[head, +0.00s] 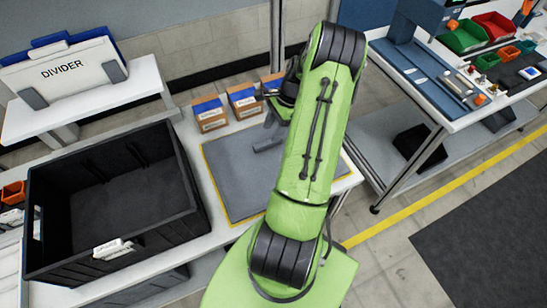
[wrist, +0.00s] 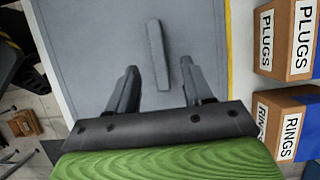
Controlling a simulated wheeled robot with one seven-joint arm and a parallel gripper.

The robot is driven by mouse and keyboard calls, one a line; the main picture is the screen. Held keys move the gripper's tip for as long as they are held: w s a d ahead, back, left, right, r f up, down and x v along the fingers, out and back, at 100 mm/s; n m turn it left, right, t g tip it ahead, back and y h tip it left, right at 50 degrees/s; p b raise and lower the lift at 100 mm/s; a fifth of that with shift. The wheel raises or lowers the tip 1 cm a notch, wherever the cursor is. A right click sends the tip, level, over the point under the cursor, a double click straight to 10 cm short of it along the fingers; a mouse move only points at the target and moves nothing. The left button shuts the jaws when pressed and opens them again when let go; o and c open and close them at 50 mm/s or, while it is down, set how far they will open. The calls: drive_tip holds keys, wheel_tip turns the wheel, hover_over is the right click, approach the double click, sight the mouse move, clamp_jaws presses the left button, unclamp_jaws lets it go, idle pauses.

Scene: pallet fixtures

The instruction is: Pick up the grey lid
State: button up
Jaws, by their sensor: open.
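The grey lid (head: 232,178) is a flat grey panel lying on the white table, with yellow along its edges. A dark grey bar handle (head: 268,144) stands on it; the lid also shows in the wrist view (wrist: 90,40), with the bar (wrist: 157,55) near the middle. My gripper (wrist: 160,72) is open and empty above the lid. In the wrist view, the bar lies between the lines of the two fingers, slightly tilted, apparently clear of both. In the head view my arm hides the lid's right part and much of the gripper.
A large empty black crate (head: 45,238) stands left of the lid. Small cardboard boxes stand behind it, including PLUGS (wrist: 303,38) and RINGS (wrist: 290,132) in the wrist view. A DIVIDER panel (head: 65,68) stands at back left. A second table (head: 447,108) with bins is at right.

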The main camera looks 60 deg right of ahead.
sight(266, 143)
drive_tip(key=x, duration=0.4)
drive_tip(key=shift+a+f, duration=0.15)
drive_tip(key=shift+a, duration=0.15)
drive_tip(key=shift+w+f, duration=0.1)
drive_tip(key=shift+f, duration=0.3)
drive_tip(key=shift+f, duration=0.15)
drive_tip(key=shift+a, duration=0.1)
clamp_jaws()
